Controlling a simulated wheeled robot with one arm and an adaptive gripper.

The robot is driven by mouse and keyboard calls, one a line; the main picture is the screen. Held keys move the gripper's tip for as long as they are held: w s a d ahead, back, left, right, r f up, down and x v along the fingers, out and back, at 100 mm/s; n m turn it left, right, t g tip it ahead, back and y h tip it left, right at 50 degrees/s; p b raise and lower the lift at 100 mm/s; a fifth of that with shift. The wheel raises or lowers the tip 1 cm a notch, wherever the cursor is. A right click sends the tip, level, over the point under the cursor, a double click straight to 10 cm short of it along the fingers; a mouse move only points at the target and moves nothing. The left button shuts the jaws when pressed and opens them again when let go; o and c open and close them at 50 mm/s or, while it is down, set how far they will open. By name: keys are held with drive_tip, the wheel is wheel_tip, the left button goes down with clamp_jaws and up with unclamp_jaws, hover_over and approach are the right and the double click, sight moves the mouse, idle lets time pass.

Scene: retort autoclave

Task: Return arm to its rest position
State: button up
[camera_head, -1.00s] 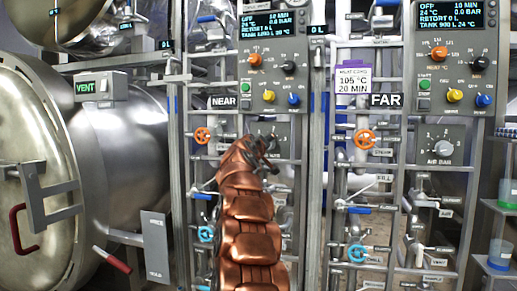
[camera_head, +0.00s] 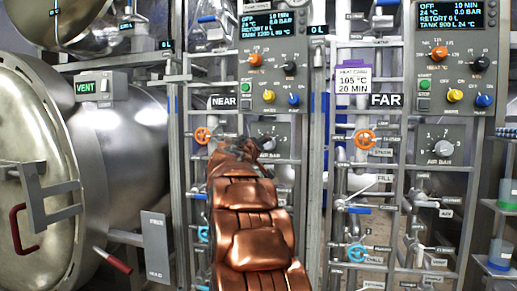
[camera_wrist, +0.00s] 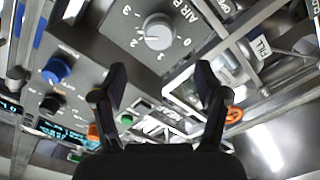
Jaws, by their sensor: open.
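My copper arm rises from the bottom centre of the head view. My gripper (camera_head: 248,142) is at its top end, small and dark, in front of the near panel's lower part and partly hidden by the arm. In the wrist view my gripper (camera_wrist: 165,95) shows two black fingers spread apart with nothing between them. Beyond the fingers is a grey panel with an AIR BAR dial (camera_wrist: 158,32), and the fingers look apart from it.
The near control panel (camera_head: 272,75) and far control panel (camera_head: 452,70) stand behind the arm. Orange valve wheels (camera_head: 365,139) and pipes fill the racks. A round retort door (camera_head: 35,180) with a red handle is at left. Shelves (camera_head: 500,206) with beakers stand at right.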

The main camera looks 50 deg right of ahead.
drive_tip(key=shift+a, duration=0.1)
idle(0.6)
drive_tip(key=s+a+f+n+g+y+p, duration=0.1)
drive_tip(key=s+a+f+y+p, duration=0.15)
drive_tip(key=a+p, duration=0.55)
drive_tip(key=s+a+f+g+y+p, duration=0.1)
drive_tip(key=a+f+y+p, duration=0.25)
drive_tip(key=a, duration=0.85)
drive_tip(key=s+a+f+n+g+y+p, duration=0.1)
drive_tip(key=s+a+f+y+p, duration=0.2)
drive_tip(key=a+p, duration=0.5)
drive_tip(key=s+a+f+n+g+y+p, duration=0.1)
drive_tip(key=s+a+y+p, duration=0.3)
drive_tip(key=s+a, duration=0.8)
drive_tip(key=s+a+f+n+g+y+p, duration=0.1)
drive_tip(key=s+a+f+g+y+p, duration=0.2)
drive_tip(key=s+a, duration=0.9)
drive_tip(key=a+g+p, duration=0.1)
drive_tip(key=a+p, duration=0.1)
drive_tip(key=a, duration=0.2)
drive_tip(key=shift+n+y, duration=0.4)
drive_tip(key=shift+s+a+f, duration=0.1)
drive_tip(key=shift+a, duration=0.1)
drive_tip(key=shift+c, duration=0.2)
